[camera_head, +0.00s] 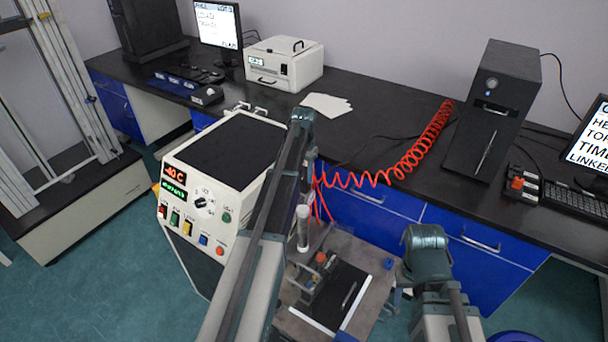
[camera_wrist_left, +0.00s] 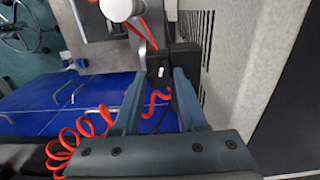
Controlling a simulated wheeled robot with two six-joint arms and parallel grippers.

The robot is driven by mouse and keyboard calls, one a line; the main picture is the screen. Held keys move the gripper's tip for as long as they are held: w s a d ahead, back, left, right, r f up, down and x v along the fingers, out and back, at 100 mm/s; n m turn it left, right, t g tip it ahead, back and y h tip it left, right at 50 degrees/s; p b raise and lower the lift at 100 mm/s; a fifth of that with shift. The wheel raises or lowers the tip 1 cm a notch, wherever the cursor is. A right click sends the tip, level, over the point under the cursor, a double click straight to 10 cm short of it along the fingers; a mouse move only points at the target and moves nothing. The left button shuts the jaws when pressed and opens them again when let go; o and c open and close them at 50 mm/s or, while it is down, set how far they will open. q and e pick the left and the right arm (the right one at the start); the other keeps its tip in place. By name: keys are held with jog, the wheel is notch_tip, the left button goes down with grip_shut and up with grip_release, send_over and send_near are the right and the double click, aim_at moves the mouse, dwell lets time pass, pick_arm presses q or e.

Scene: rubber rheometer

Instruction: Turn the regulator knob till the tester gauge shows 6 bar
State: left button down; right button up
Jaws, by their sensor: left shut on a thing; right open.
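My left arm reaches across the middle of the head view, and its wrist (camera_head: 300,118) is beside the white tester cabinet (camera_head: 226,145). In the left wrist view my left gripper (camera_wrist_left: 160,82) is shut with its two fingers on a small dark knob (camera_wrist_left: 160,71) with a white mark. The knob sits against a dark block (camera_wrist_left: 182,58). In the head view my left arm hides the knob. I cannot make out a gauge dial or its reading in either view. My right gripper (camera_head: 393,299) is open, low at the right of the tester's base, away from the knob; its fingers are small and partly hidden.
A coiled red air hose (camera_head: 425,138) runs from the bench to the tester and passes near my left gripper (camera_wrist_left: 85,138). A pale upright cylinder (camera_head: 303,228) stands over the base plate. The black bench (camera_head: 375,125) with blue drawers lies behind.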

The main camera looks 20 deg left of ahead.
aim_at(304, 177)
dwell(0.4)
pick_arm(q)
jog(key=shift+c, duration=2.2)
grip_release()
notch_tip(304, 177, up, 14)
jog(key=p, duration=1.3)
jog(key=shift+p, duration=0.4)
jog(key=shift+f, duration=0.1)
